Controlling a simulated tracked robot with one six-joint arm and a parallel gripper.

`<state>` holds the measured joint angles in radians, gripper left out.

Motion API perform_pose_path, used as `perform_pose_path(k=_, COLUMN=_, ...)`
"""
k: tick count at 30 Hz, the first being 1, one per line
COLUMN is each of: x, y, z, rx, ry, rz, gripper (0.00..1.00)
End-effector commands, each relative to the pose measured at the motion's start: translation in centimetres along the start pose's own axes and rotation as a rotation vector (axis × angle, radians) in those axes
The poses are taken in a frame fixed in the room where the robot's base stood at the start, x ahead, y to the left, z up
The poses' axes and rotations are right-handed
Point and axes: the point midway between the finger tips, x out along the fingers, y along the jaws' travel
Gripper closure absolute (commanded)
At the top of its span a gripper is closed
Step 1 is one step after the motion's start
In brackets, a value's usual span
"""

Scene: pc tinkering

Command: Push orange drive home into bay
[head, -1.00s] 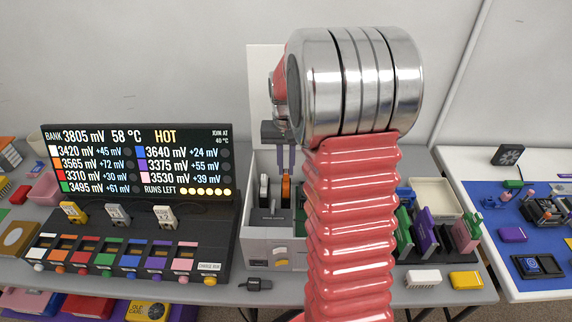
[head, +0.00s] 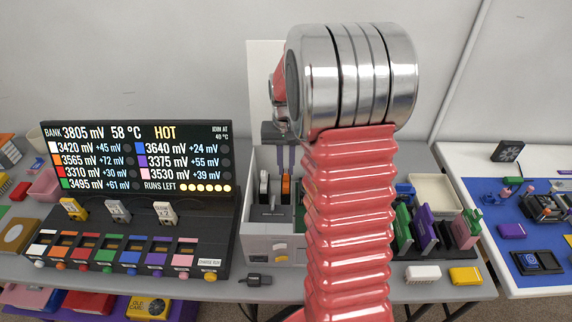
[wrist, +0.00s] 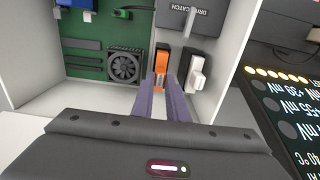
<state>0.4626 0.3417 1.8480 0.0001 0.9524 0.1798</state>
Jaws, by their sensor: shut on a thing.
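The orange drive (head: 286,187) stands upright in the drive bay (head: 268,214) inside the open grey-white case (head: 262,247). It also shows in the wrist view (wrist: 162,60), beside a white-and-dark drive (wrist: 196,72). My gripper (head: 285,168) reaches down from above, and its two purple fingers (wrist: 165,88) are closed on the orange drive's near end. A dark part marked "DRIVE CATCH" (wrist: 200,16) lies just beyond the drives. How deep the orange drive sits in the bay cannot be told. My arm hides the right part of the case in the head view.
A green circuit board with a fan (wrist: 124,66) fills the other side of the case. A black battery bank panel (head: 135,158) reading HOT stands left of the case. Colored modules (head: 425,228) stand to the right. A black plug (head: 253,280) lies in front.

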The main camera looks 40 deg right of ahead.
Motion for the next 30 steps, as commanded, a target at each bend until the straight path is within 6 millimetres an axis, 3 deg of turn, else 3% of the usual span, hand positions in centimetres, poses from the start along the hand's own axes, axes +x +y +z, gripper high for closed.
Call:
perform_pose_path(k=18, x=0.93, y=0.0, z=-0.01, rx=0.0, ry=0.001, rz=0.0, gripper=1.0)
perform_pose_path(k=19, x=0.92, y=0.0, z=-0.02, rx=0.0, ry=0.001, rz=0.0, gripper=0.85)
perform_pose_path(k=27, x=0.92, y=0.0, z=-0.01, rx=0.0, ry=0.001, rz=0.0, gripper=0.66)
perform_pose_path(k=30, x=0.92, y=0.0, z=-0.01, rx=0.0, ry=0.001, rz=0.0, gripper=0.65)
